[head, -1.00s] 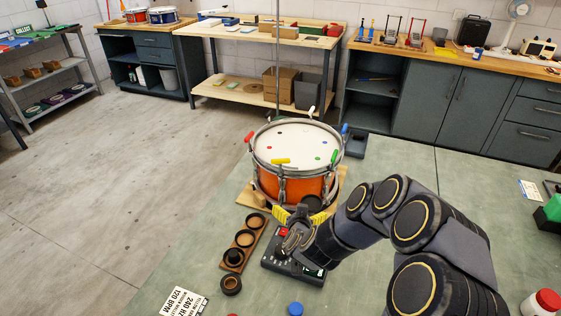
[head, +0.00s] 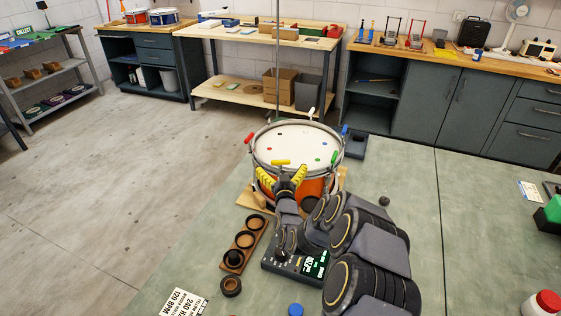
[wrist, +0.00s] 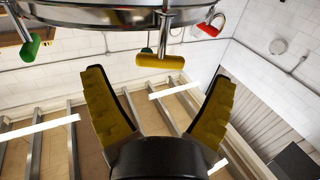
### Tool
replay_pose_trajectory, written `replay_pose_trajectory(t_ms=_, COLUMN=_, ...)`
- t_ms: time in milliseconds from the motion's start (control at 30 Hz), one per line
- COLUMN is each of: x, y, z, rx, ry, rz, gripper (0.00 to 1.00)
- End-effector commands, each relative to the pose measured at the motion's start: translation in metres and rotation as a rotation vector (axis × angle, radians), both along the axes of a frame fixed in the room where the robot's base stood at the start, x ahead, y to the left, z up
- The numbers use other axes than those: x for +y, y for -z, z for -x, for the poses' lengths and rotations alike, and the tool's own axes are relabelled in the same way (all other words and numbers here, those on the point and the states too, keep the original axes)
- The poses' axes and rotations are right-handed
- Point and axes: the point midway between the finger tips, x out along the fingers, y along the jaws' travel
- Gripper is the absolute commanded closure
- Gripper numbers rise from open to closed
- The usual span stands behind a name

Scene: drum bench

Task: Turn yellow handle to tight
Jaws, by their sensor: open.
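The yellow handle (head: 281,162) sits on the near side of the drum's rim, lying roughly level across the picture. The orange drum (head: 317,187) has a white head with coloured dots. In the wrist view the yellow handle (wrist: 158,62) hangs on a short metal stem from the drum's hoop, ahead of and between the finger ends. My gripper (head: 282,177) is open, its yellow pads spread just below the handle. It also shows in the wrist view (wrist: 158,90) with nothing between its fingers. The handle appears apart from both pads.
A dark electronic box (head: 283,259) and a wooden tray with black rings (head: 239,251) stand before the drum. The bench right of the drum is largely clear.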

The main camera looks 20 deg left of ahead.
Motion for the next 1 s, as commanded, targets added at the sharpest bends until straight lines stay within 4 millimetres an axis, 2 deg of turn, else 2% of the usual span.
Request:
replay_pose_trajectory(t_ms=333, x=0.012, y=-0.001, z=-0.024, rx=-0.002, ry=0.000, rz=-0.001, gripper=0.14)
replay_pose_trajectory(t_ms=733, x=0.013, y=0.000, z=-0.027, rx=0.001, ry=0.000, rz=0.000, gripper=0.14)
replay_pose_trajectory(t_ms=767, x=0.013, y=0.000, z=-0.027, rx=0.001, ry=0.000, rz=0.000, gripper=0.24)
replay_pose_trajectory(t_ms=800, x=0.013, y=0.000, z=-0.027, rx=0.001, ry=0.000, rz=0.000, gripper=0.41)
replay_pose_trajectory(t_ms=900, x=0.013, y=0.000, z=-0.027, rx=0.001, ry=0.000, rz=0.000, gripper=0.77)
replay_pose_trajectory(t_ms=1000, x=0.013, y=0.000, z=-0.027, rx=0.001, ry=0.000, rz=0.000, gripper=0.78)
